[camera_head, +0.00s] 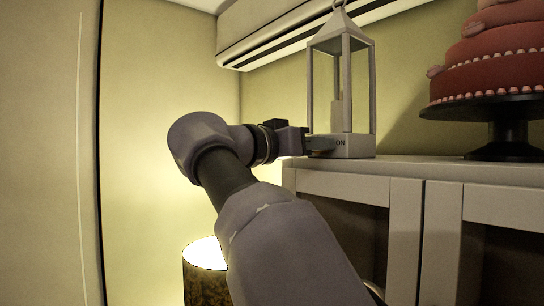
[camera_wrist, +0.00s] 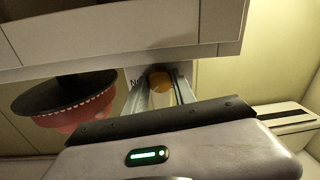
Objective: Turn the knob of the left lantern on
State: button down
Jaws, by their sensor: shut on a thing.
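A pale lantern (camera_head: 372,95) with a peaked top and a candle inside stands upright on the cabinet's left end. Its base carries the word ON at the right; part of its front is hidden behind my gripper (camera_head: 322,144). In the wrist view, which is upside down, my gripper (camera_wrist: 162,94) has its two fingers either side of a round, wood-coloured knob (camera_wrist: 160,80) on the lantern's base. The fingers are shut on the knob. Part of the lettering shows beside it. I cannot tell the knob's turned position.
A pale cabinet (camera_head: 405,168) with framed doors bears the lantern. A red tiered cake (camera_head: 490,72) on a black stand (camera_head: 508,132) is to the right. A glowing lamp (camera_head: 205,270) stands low at left. A wall unit (camera_head: 270,30) hangs above.

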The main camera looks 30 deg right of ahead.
jog(key=m+b, duration=0.2)
jog(key=shift+f+m, duration=0.25)
jog(key=shift+m, duration=0.05)
jog(key=shift+r+m+b, duration=0.15)
jog(key=shift+m+b, duration=0.95)
jog(key=shift+m, duration=0.7)
jog(key=c, duration=1)
grip_release()
jog(key=shift+r, duration=0.1)
